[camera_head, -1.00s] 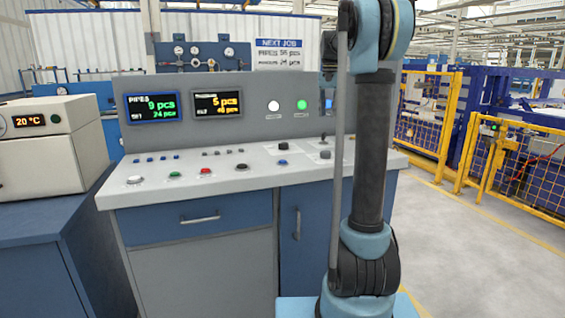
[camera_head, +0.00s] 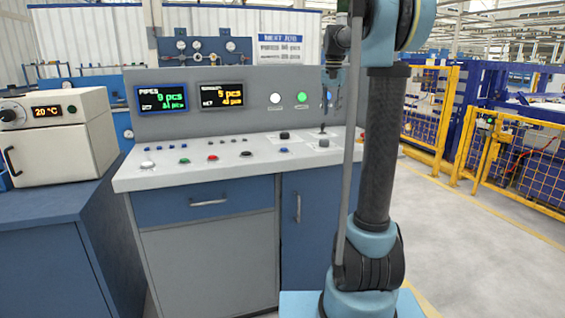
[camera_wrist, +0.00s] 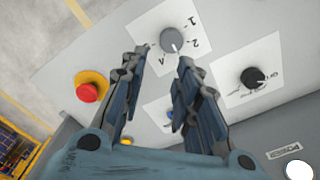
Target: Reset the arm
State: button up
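My gripper (camera_wrist: 155,70) is open and empty in the wrist view, its two fingers apart above the light panel top. A grey rotary knob (camera_wrist: 177,41) with marked positions shows between and beyond the fingertips, apart from them. In the head view my gripper (camera_head: 332,95) hangs small and partly hidden beside my arm, over the right part of the control console (camera_head: 240,205). My arm stands upright at the right of the console.
The wrist view shows a red button (camera_wrist: 88,92) on a yellow base and a black knob (camera_wrist: 253,78). In the head view, two displays (camera_head: 162,97) and a white oven-like box (camera_head: 60,135) stand left. Yellow fencing (camera_head: 425,110) stands right; the floor before it is clear.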

jog(key=s+f+n, duration=0.1)
jog(key=s+f, duration=0.3)
jog(key=s, duration=0.3)
jog(key=s+f+n+t, duration=0.1)
jog(key=s+f, duration=0.2)
jog(key=s, duration=0.5)
jog(key=s+f+n, duration=0.1)
jog(key=s+f, duration=0.3)
jog(key=s, duration=0.3)
jog(key=s+f+n+t, duration=0.1)
jog(key=s+f+n, duration=0.1)
jog(key=s+f, duration=1.5)
notch_tip(320, 180, down, 2)
jog(key=shift+s+a, duration=0.3)
jog(key=shift+d, duration=0.1)
